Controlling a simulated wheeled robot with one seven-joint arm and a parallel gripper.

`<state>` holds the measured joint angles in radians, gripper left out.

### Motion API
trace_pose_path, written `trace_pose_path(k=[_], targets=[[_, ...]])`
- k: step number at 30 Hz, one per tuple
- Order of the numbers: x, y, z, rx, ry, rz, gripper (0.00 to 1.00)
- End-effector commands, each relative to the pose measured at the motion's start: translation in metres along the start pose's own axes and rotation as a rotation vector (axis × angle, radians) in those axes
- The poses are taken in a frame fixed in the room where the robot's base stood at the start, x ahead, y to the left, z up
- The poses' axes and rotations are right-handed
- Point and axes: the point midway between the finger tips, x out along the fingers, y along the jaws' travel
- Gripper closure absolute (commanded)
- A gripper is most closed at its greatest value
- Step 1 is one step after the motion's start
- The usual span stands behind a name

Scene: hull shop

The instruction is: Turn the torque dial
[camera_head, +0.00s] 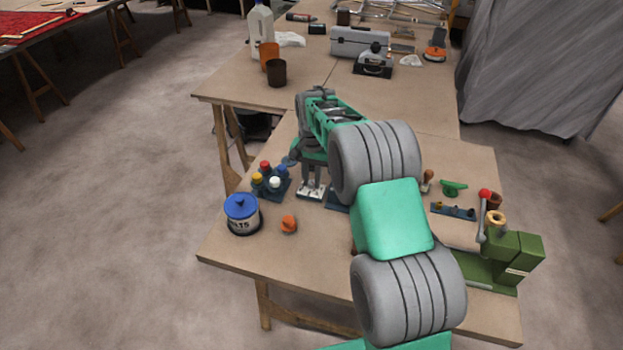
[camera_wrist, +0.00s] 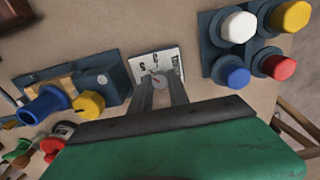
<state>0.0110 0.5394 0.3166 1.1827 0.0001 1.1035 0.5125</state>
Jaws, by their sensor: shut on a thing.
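The torque dial (camera_wrist: 160,81) is a small grey round knob with a red mark, on a white plate (camera_wrist: 174,60) with dark print. In the head view the white plate (camera_head: 306,194) lies on the near workbench, below my fingers. My gripper (camera_wrist: 160,88) is shut on the dial, with one finger on each side of it. In the head view my gripper (camera_head: 312,186) points straight down at the plate. The fingers cover part of the dial and the print, so its exact setting is not readable.
A block with white, yellow, blue and red caps (camera_wrist: 238,26) stands close beside the plate. On the other side is a dark block with a yellow knob (camera_wrist: 88,104). A blue-lidded pot (camera_head: 241,214), an orange piece (camera_head: 289,224) and a green machine (camera_head: 512,252) share the bench.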

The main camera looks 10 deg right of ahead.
Motion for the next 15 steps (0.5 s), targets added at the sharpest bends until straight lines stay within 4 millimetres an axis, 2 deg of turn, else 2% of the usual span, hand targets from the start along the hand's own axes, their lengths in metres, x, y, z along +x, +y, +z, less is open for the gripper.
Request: trace_pose_path(k=[15], targets=[[-0.0010, -0.0004, -0.0005, -0.054, 0.002, -0.001, 1.00]])
